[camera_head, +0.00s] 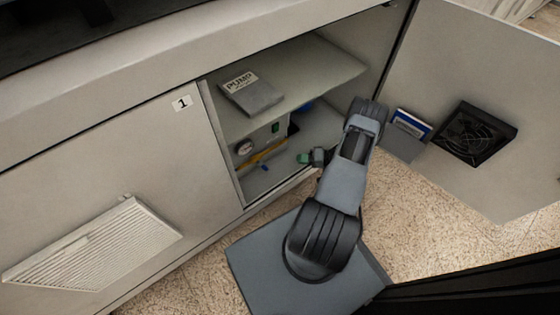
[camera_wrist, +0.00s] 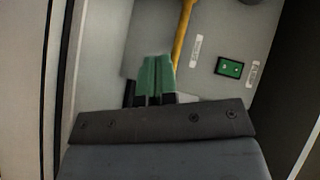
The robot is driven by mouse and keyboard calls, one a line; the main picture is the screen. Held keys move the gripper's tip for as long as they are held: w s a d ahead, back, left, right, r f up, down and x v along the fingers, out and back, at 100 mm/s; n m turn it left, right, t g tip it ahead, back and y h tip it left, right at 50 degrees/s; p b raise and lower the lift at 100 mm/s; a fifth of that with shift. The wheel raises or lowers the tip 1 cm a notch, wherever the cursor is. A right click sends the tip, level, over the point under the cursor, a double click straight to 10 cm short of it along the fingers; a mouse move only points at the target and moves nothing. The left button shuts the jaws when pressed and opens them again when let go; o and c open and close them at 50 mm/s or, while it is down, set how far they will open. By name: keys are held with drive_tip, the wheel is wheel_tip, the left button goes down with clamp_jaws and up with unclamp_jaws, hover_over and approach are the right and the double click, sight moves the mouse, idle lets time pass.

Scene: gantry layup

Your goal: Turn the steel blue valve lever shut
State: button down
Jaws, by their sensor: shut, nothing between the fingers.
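My gripper (camera_head: 303,158) reaches into the open cabinet in the head view. In the wrist view its green fingertips (camera_wrist: 157,78) are together with nothing between them. A small blue piece (camera_head: 265,168) shows low on the pump unit beside a yellow pipe (camera_head: 251,166); I cannot tell for certain that it is the steel blue valve lever. My gripper is apart from it, to its right. In the wrist view no blue lever shows; the yellow pipe (camera_wrist: 183,30) runs up beyond the fingertips.
The grey pump unit has a round gauge (camera_head: 245,147) and a green switch (camera_wrist: 230,68). A shelf (camera_head: 315,70) above holds a manual marked PUMP (camera_head: 251,93). The open door (camera_head: 475,75), right, carries a black fan (camera_head: 474,134) and a blue-and-white booklet (camera_head: 410,124).

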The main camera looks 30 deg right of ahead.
sight(267, 168)
drive_tip(key=b+x, duration=0.3)
drive_tip(key=x, duration=0.7)
drive_tip(key=shift+a, duration=0.1)
drive_tip(key=shift+s+a+f+b, duration=0.15)
drive_tip(key=shift+a+f, duration=0.05)
drive_tip(key=shift+a, duration=0.25)
drive_tip(key=shift+s+a+f+b, duration=0.15)
drive_tip(key=shift+a+f, duration=0.05)
drive_tip(key=shift+a, duration=0.25)
drive_tip(key=shift+s+a+f, duration=0.1)
drive_tip(key=shift+a+f, duration=0.1)
drive_tip(key=shift+a, duration=0.5)
drive_tip(key=shift+a+f+b, duration=0.4)
drive_tip(key=shift+a+f, duration=0.2)
drive_tip(key=shift+f, duration=0.05)
